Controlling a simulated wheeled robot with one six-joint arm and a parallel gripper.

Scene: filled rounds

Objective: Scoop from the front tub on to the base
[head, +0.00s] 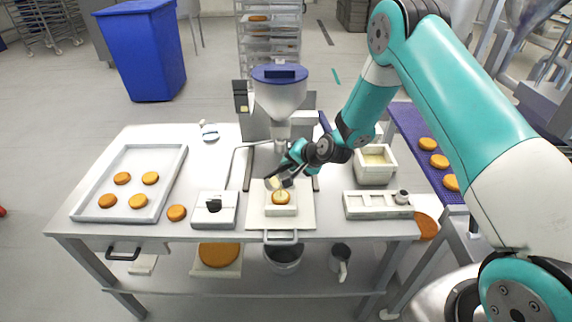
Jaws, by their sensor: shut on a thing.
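The base (281,198), an orange-brown round, lies on a small white block on a white board (258,217) at the table's front middle. My gripper (286,171) is over the far side of the base, at the end of my teal arm. It is shut on what looks like a scoop (273,183), whose pale end hangs just above the base. A spot shows on top of the base, too small to tell what it is. A white tub (374,176) with cream-coloured filling stands right of the board; whether a second tub is behind it, I cannot tell.
A hopper machine (279,95) stands behind the board. Left are a tray (165,160) with several rounds, one loose round (176,213) and a white box (214,210). A white holder (377,205) lies front right. A blue belt (412,135) carries rounds at the right.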

